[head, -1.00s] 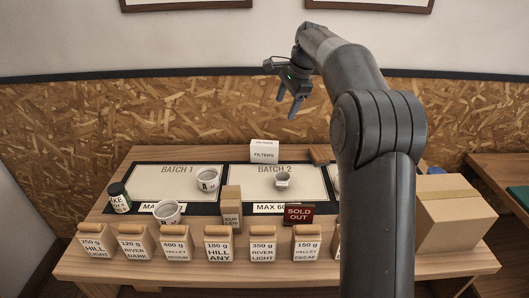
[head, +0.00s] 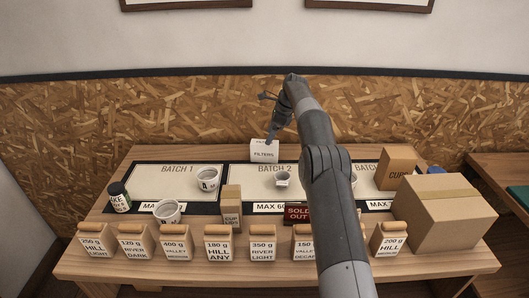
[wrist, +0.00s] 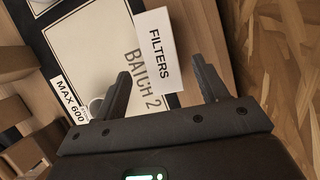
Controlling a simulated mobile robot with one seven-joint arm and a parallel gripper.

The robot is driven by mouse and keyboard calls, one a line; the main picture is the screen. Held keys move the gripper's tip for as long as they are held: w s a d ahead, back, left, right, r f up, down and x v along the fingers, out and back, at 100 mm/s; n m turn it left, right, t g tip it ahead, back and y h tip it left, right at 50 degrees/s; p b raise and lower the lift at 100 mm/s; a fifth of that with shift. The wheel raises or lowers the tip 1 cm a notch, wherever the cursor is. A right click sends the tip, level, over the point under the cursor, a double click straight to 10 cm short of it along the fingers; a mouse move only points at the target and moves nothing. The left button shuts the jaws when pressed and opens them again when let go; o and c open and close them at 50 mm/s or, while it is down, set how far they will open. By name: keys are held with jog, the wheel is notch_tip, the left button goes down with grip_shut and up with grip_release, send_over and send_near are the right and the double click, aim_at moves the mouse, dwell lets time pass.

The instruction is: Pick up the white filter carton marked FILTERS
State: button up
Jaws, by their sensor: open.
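The white filter carton (head: 264,151) marked FILTERS stands upright at the back of the table, behind the BATCH 2 mat (head: 244,180). In the wrist view the carton (wrist: 156,50) lies ahead of my fingers, a little above the gap between them. My gripper (head: 268,128) is open and empty, just above the carton in the head view; its two fingers also show in the wrist view (wrist: 163,82). I cannot tell from the head view whether a finger touches the carton.
A small cup (head: 283,179) stands on the BATCH 2 mat near the carton. Several labelled bags line the front edge. The back wall is close behind the carton.

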aim_at(263, 148)
jog(key=x, duration=0.8)
jog(key=shift+w+a, duration=0.1)
jog(key=shift+f, duration=0.3)
dwell(0.3)
jog(key=shift+c, duration=0.5)
jog(key=c, duration=1)
